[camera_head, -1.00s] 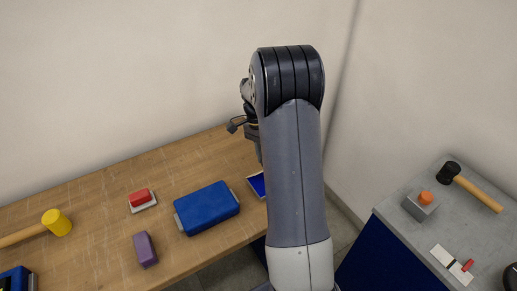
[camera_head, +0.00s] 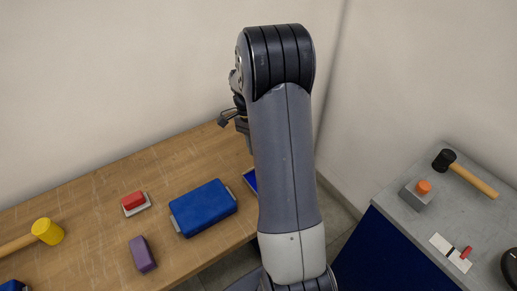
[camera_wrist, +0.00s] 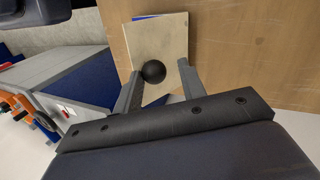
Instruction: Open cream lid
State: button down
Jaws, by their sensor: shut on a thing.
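The cream lid (camera_wrist: 165,40) is a flat square plate with a round black knob (camera_wrist: 153,72), seen close up in the wrist view. My gripper (camera_wrist: 159,70) has a finger on either side of the knob and is shut on it. A strip of blue (camera_wrist: 146,17) shows past the lid's far edge. In the head view, part of a blue box with a pale rim (camera_head: 250,180) shows beside my arm. My arm hides the lid there, and most of my gripper.
A wooden table (camera_head: 195,158) holds a large blue case (camera_head: 203,208), a red block on a pale base (camera_head: 134,203), a purple block (camera_head: 142,254) and a yellow mallet (camera_head: 47,231). A grey-topped cart (camera_head: 400,228) at right holds a black mallet (camera_head: 445,159) and smaller items.

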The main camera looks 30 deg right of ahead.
jog(key=shift+w+a+f, duration=0.1)
jog(key=shift+w+f, duration=0.3)
jog(key=shift+f, duration=0.15)
jog(key=c, duration=1.2)
grip_release()
jog(key=shift+w, duration=0.1)
jog(key=shift+o, duration=0.8)
jog(key=shift+w+f, duration=0.15)
jog(key=shift+w, duration=0.05)
jog(key=shift+s, duration=0.1)
jog(key=shift+c, duration=0.5)
jog(key=shift+s, duration=0.1)
jog(key=w+r+p, duration=0.6)
jog(key=w+r, duration=0.2)
jog(key=r, duration=0.1)
jog(key=shift+w+r, duration=0.25)
jog(key=shift+r, duration=0.05)
